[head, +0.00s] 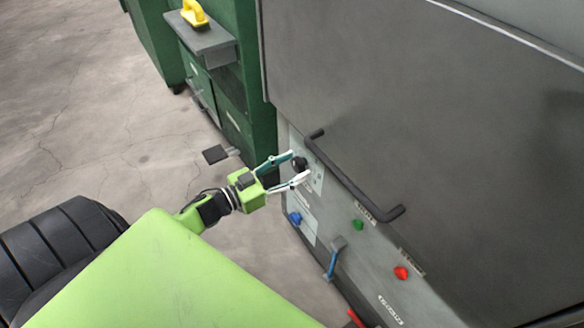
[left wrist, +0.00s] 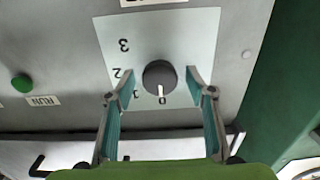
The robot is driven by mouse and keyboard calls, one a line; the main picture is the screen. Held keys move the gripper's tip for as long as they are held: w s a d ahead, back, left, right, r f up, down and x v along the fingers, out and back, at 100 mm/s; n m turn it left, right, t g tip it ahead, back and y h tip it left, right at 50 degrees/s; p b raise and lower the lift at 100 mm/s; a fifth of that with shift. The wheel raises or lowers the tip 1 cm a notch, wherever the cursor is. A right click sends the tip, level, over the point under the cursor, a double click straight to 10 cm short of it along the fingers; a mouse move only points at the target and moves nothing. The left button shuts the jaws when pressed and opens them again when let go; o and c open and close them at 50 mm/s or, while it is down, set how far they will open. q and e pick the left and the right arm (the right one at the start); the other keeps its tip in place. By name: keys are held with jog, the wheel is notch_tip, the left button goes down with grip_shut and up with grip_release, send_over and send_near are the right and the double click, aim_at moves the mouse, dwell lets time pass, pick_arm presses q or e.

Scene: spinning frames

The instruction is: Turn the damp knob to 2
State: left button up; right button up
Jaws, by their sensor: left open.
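The damp knob is a round dark knob (left wrist: 159,76) on a pale dial plate (left wrist: 190,30) with the figures 0, 1, 2 and 3, seen upside down in the left wrist view. Its white pointer mark is at 0. In the head view the knob (head: 299,163) shows small and dark on the grey machine's panel. My left gripper (left wrist: 160,82) is open, with one finger on each side of the knob and gaps visible between. It reaches the panel from the left in the head view (head: 298,168). My right gripper is not in view.
The panel also carries a blue knob (head: 295,218), a green button (head: 358,225), a red knob (head: 401,273) and a blue-handled lever (head: 332,263). A dark bar handle (head: 350,180) runs close above the damp knob. A green cabinet (head: 245,120) stands left of the machine.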

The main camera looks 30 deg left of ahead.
pick_arm(q)
jog(key=c, duration=1.1)
